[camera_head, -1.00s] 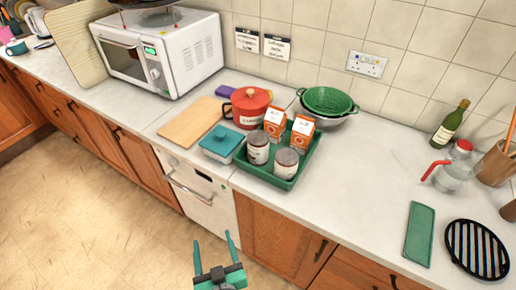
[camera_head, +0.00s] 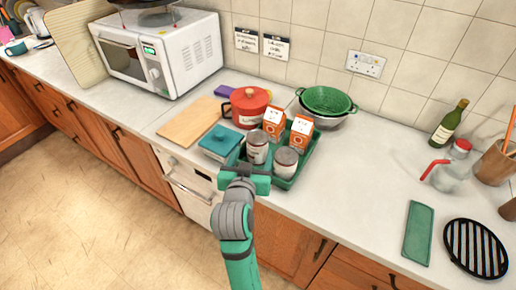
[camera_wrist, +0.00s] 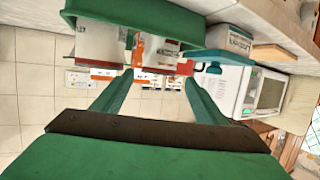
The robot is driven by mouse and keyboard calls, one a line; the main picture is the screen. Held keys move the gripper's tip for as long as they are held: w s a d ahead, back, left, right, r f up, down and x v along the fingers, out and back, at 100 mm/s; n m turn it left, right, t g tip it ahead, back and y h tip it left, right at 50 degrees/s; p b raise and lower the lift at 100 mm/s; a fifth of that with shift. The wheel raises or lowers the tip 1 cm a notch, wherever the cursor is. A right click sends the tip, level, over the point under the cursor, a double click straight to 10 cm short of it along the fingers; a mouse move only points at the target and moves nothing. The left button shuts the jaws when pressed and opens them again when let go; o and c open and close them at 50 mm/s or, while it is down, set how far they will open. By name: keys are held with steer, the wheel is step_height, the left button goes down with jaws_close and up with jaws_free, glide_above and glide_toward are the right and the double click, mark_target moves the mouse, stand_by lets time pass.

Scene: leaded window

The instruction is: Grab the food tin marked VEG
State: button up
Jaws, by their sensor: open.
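Two food tins with pale labels stand upright in the green tray (camera_head: 312,150), at its near side: a left tin (camera_head: 257,148) and a right tin (camera_head: 285,163). I cannot read their labels, so I cannot tell which is VEG. In the head view my wrist hides the tray's near left corner.
Two orange cartons (camera_head: 274,122) stand behind the tins. A teal-lidded box (camera_head: 221,142) and red pot (camera_head: 250,107) are left of the tray. A green colander (camera_head: 326,100) is behind. Bare counter (camera_head: 365,160) lies to the right.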

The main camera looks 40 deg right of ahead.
mark_target(255, 146)
steer(key=x, duration=0.5)
steer(key=shift+w+f, duration=0.1)
steer(key=x, duration=0.2)
steer(key=f+x, duration=0.1)
steer(key=x, duration=0.1)
steer(key=shift+d, duration=0.2)
steer(key=shift+w+d+f, duration=0.15)
steer(key=shift+w+d, duration=0.1)
steer(key=shift+w, duration=0.15)
steer(key=shift+s+d, duration=0.15)
steer(key=shift+s, duration=0.05)
steer(key=shift+w, duration=0.1)
steer(key=c, duration=0.9)
steer(key=shift+a, duration=0.25)
steer(key=shift+c, duration=1.3)
steer(key=shift+r, duration=0.25)
